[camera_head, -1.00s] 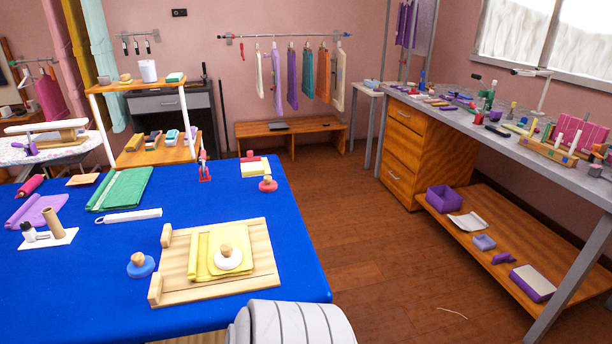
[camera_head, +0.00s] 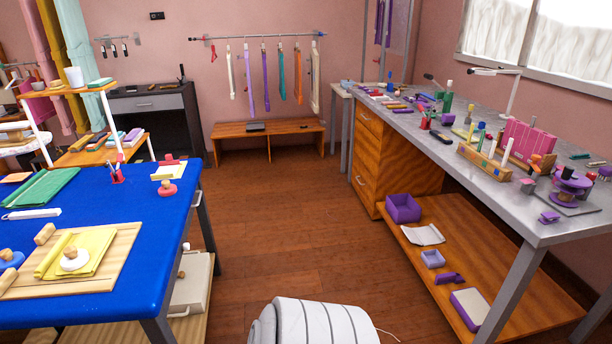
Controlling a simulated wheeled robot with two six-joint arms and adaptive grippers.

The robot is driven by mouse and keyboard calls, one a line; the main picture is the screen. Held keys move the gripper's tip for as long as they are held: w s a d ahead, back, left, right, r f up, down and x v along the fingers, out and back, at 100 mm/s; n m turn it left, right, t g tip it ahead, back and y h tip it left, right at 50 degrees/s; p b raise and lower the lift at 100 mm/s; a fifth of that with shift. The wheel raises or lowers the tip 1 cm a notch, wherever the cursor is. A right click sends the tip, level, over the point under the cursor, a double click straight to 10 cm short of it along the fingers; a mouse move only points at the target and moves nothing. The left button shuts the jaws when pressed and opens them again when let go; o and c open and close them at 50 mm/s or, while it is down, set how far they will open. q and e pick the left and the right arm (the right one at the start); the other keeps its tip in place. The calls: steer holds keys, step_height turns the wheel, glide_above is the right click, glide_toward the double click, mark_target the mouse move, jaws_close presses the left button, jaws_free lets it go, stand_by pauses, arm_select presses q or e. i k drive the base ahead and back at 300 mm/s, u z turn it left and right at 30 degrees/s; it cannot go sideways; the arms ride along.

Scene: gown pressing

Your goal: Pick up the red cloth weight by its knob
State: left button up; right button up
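The red cloth weight (camera_head: 167,189) is a small round red disc with a pale knob on top. It stands upright on the blue-covered table (camera_head: 150,245), near the table's right edge. A white weight with a wooden knob (camera_head: 74,262) sits on a folded yellow cloth (camera_head: 97,246) on a wooden board (camera_head: 118,258). A blue weight (camera_head: 10,260) is partly cut off at the left edge. Neither of my grippers is in view, and nothing touches the red weight.
A pale folded item with a red piece (camera_head: 168,170) lies just behind the red weight. A small red holder (camera_head: 117,175) stands to its left. The wooden floor (camera_head: 290,240) is open between the blue table and the grey workbench (camera_head: 540,225) on the right.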

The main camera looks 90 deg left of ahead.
mark_target(167, 189)
steer(key=u, duration=0.05)
steer(key=i, duration=0.15)
steer(key=u, duration=1.4)
